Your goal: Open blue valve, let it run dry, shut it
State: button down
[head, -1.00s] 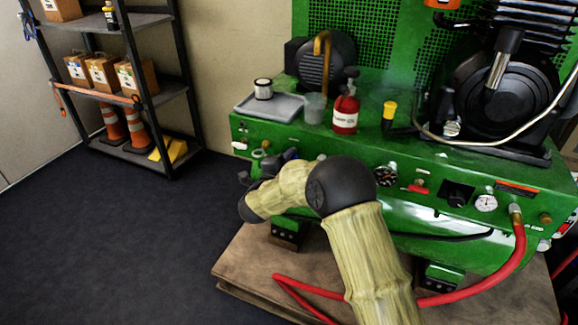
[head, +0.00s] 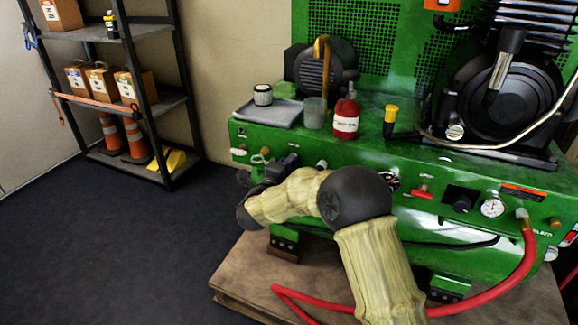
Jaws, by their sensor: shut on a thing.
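The green machine (head: 330,160) has a front panel with several fittings. My gripper (head: 276,168) is at the left end of this panel, small and partly covered by my pale, sleeved arm. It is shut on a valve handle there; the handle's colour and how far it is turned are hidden. A pale green fitting (head: 259,158) shows just left of the gripper. No clearly blue valve shows, and no running liquid can be made out.
A red bottle (head: 346,114), a clear cup (head: 315,113) and a grey tray (head: 268,112) stand on the machine's top. A red hose (head: 527,255) loops at the right over the wooden base (head: 240,268). A shelf rack (head: 150,100) stands at the left; dark floor between is free.

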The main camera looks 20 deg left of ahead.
jog(key=c, duration=1.5)
grip_release()
jog(key=shift+f, duration=0.1)
jog(key=shift+o, duration=0.2)
jog(key=s+a+p, duration=0.1)
jog(key=s+p, duration=0.3)
jog(key=s, duration=1.3)
jog(key=shift+s+a, duration=0.2)
jog(key=shift+w, duration=0.1)
